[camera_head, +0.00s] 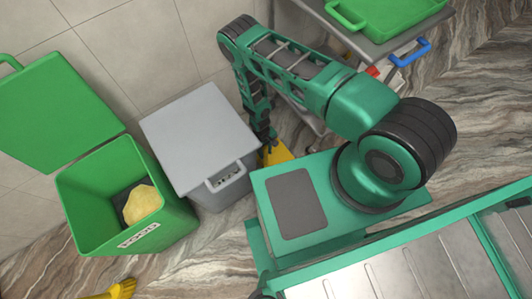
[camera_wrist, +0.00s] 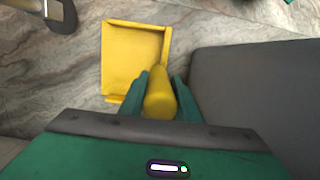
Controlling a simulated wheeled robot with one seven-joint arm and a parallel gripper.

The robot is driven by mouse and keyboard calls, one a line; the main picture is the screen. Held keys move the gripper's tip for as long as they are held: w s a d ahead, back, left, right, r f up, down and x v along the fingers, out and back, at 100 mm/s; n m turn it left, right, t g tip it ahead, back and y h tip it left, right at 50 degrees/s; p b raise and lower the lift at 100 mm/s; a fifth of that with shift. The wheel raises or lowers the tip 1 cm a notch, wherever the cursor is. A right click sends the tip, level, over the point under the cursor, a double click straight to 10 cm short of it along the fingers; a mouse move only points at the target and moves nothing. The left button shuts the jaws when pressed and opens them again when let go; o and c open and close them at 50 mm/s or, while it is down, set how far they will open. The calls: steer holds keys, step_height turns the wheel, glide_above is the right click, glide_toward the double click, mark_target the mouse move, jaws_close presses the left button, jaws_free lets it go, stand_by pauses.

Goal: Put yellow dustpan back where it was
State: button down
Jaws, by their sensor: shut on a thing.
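The yellow dustpan (camera_wrist: 131,62) shows in the wrist view, with its flat pan at the upper left and its thick rounded handle pointing back toward me. My gripper (camera_wrist: 162,90) is shut on the handle, one green finger on each side. In the head view only a part of the yellow dustpan (camera_head: 278,154) shows beside the grey bin, and my arm and body hide the rest. My gripper (camera_head: 266,138) is low there, next to the bin's right side. I cannot tell whether the pan touches the floor.
A grey lidded bin (camera_head: 200,135) stands left of my gripper, close by. An open green bin (camera_head: 165,205) holds a yellowish lump. A yellow object (camera_head: 112,291) lies on the floor at the lower left. A grey cart (camera_head: 385,48) with a green tray (camera_head: 400,12) stands at the upper right.

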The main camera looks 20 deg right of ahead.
steer(key=shift+f, duration=0.55)
steer(key=c, duration=1.3)
jaws_free()
steer(key=shift+c, duration=0.2)
steer(key=r, duration=0.4)
steer(key=w+r, duration=0.1)
steer(key=r, duration=0.7)
steer(key=shift+w+a, duration=0.25)
steer(key=shift+w, duration=0.1)
